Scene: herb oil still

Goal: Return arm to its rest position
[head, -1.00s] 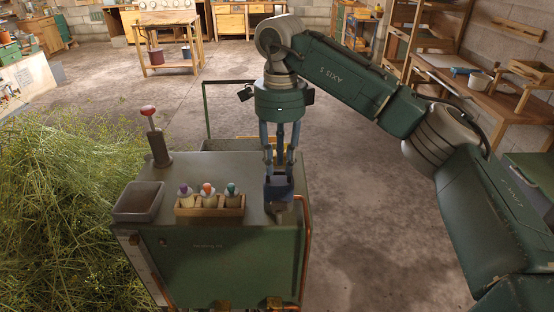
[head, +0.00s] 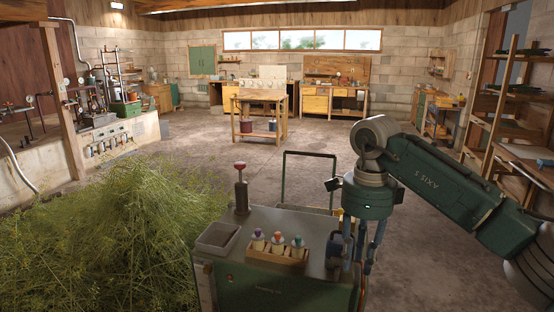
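My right arm comes in from the right. Its gripper (head: 362,252) points down at the right edge of a green cart with a grey top (head: 262,219). Its fingers look apart, with nothing visible held between them. The fingertips overlap the cart's right side in this view. My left gripper is not in view.
The cart carries a grey bin (head: 217,238), a wooden rack (head: 262,254) with three capped bottles and a red-knobbed lever (head: 241,190). A herb heap (head: 120,230) lies left. A wooden table (head: 258,119) stands beyond. Shelves (head: 505,100) stand right. The floor between is clear.

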